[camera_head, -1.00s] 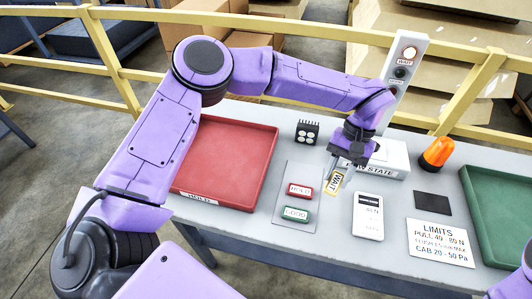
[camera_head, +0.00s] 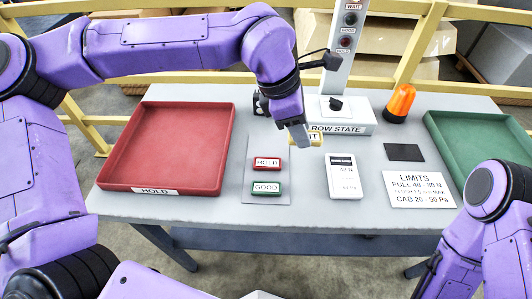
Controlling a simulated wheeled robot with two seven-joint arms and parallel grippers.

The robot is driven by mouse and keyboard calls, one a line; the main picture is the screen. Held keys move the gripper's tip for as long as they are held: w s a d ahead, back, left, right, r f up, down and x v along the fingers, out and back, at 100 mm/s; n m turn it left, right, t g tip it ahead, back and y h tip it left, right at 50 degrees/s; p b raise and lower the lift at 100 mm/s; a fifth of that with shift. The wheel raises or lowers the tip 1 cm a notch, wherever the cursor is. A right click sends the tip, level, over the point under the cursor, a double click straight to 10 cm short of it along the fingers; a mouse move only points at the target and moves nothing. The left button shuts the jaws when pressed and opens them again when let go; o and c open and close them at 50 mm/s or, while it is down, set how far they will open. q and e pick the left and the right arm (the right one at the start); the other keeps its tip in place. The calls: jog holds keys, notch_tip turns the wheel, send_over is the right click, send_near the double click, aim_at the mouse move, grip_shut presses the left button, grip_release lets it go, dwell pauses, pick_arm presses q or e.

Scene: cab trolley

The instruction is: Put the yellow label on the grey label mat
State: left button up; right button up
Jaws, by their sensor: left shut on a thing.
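The yellow label (camera_head: 314,139) is partly hidden behind my left gripper; only the end of its lettering, "IT", shows. My left gripper (camera_head: 299,138) points down and is shut on the label. The grey label mat (camera_head: 269,193) lies on the table to the left of and below the label in the picture. A red HOLD label (camera_head: 267,164) and a green GOOD label (camera_head: 266,188) lie on the mat. The label shows at the mat's upper right; I cannot tell its height above the table. My right arm shows at lower right, but its gripper is not in view.
A red HOLD tray (camera_head: 222,150) stands left of the mat, and a green tray (camera_head: 440,125) at far right. Behind are the ROW STATE post (camera_head: 340,85) and an orange beacon (camera_head: 399,103).

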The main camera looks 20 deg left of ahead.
pick_arm(q)
jog(key=p, duration=0.2)
send_over(268, 144)
jog(key=s+d, duration=0.2)
jog(key=s, duration=0.1)
notch_tip(268, 144, down, 4)
jog(key=f, duration=0.1)
jog(key=w+a+f, duration=0.2)
jog(key=shift+a+f, duration=0.25)
jog(key=shift+f, duration=0.15)
jog(key=shift+w+a+f, duration=0.15)
jog(key=shift+a+f, duration=0.05)
jog(key=shift+f, duration=0.1)
jog(key=shift+w+a+f, duration=0.1)
jog(key=shift+a+f, duration=0.1)
jog(key=shift+f, duration=1.65)
jog(key=o, duration=1)
jog(key=shift+p, duration=0.3)
jog(key=v, duration=1.2)
jog(key=shift+b, duration=0.3)
